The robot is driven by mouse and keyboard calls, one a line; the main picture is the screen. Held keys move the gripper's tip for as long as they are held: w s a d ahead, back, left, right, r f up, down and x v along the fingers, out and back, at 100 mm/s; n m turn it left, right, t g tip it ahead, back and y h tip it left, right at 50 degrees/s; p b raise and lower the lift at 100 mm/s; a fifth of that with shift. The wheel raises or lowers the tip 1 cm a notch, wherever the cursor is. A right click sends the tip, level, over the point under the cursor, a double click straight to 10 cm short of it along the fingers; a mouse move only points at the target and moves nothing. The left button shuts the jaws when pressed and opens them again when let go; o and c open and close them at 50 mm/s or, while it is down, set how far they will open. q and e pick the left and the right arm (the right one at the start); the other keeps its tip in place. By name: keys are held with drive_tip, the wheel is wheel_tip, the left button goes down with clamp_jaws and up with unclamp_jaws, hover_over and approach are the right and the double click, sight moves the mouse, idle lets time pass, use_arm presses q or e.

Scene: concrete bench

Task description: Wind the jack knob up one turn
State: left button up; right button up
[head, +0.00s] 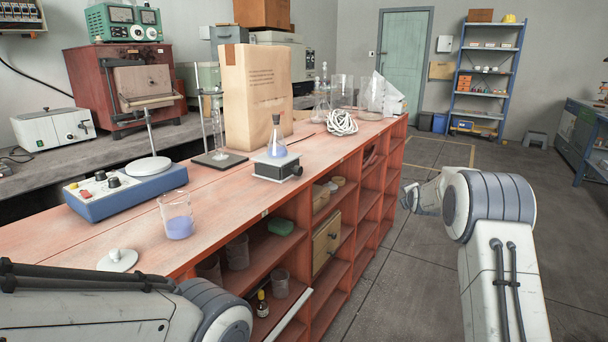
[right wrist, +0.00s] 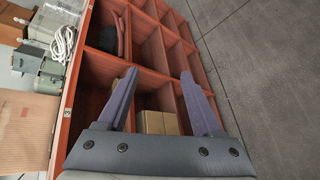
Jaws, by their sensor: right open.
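The lab jack (head: 277,164) stands on the orange bench top, with a conical flask (head: 277,138) of bluish liquid on its plate. Its dark knob (head: 297,170) is on the right side, facing the bench's front edge. My right gripper (head: 412,196) is out over the aisle, to the right of the jack and well apart from it. In the right wrist view my right gripper (right wrist: 160,73) is open and empty, its fingers pointing at the shelf compartments; the jack does not show there. My left arm crosses the lower left, but its gripper is out of frame.
A blue stirrer (head: 125,190), a beaker (head: 176,215) and a white lid (head: 117,260) stand left of the jack. A paper bag (head: 256,95) stands behind it, and a white cable coil (head: 342,122) lies beyond. Open shelves are below; the floor aisle is clear.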

drive_tip(key=w+a+r+n+t+y, duration=0.2)
drive_tip(key=w+a+r+n+t, duration=0.15)
drive_tip(key=r+n, duration=0.35)
drive_tip(key=n+g+y, duration=0.5)
drive_tip(key=n+y, duration=1.1)
drive_tip(key=n, duration=0.4)
approach(301, 171)
drive_tip(key=x, duration=0.9)
drive_tip(key=shift+s, duration=0.1)
clamp_jaws()
